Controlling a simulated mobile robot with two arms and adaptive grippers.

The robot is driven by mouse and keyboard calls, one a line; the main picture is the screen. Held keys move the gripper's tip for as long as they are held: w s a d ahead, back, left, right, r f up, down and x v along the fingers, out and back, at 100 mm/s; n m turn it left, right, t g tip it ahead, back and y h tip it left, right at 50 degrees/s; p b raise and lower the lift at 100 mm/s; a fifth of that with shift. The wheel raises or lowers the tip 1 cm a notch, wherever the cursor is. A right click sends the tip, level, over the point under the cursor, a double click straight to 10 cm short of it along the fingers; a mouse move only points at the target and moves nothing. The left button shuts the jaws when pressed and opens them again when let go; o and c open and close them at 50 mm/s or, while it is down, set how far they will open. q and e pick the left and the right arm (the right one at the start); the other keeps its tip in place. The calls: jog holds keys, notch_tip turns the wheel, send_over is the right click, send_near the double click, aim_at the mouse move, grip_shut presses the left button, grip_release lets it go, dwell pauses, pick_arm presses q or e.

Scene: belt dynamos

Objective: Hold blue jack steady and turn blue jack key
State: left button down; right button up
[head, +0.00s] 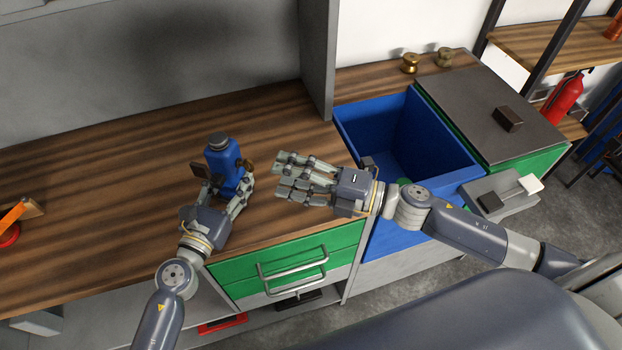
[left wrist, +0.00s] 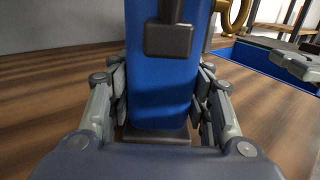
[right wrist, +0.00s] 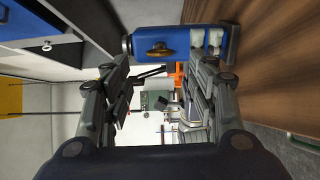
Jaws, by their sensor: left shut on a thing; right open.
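The blue jack (head: 222,158) stands upright on the wooden worktop, with a dark grey cap on top. My left gripper (head: 228,188) is shut around its lower body; in the left wrist view, fingers press both sides of the blue body (left wrist: 160,90). A dark block-like part (left wrist: 168,40) sticks out on its near face. The brass jack key (head: 249,163) is on the jack's right side; it faces the open right gripper in the right wrist view (right wrist: 158,50). My right gripper (head: 278,176) is open and empty, right of the jack, fingers pointing at it, apart from it.
A blue open bin (head: 365,130) is set in the counter right of a grey upright panel. Two brass knobs (head: 409,63) stand behind it. A red and orange item (head: 12,225) lies at far left.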

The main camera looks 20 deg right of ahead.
jog(key=shift+v, duration=2.2)
pick_arm(q)
jog(key=c, duration=0.7)
grip_release()
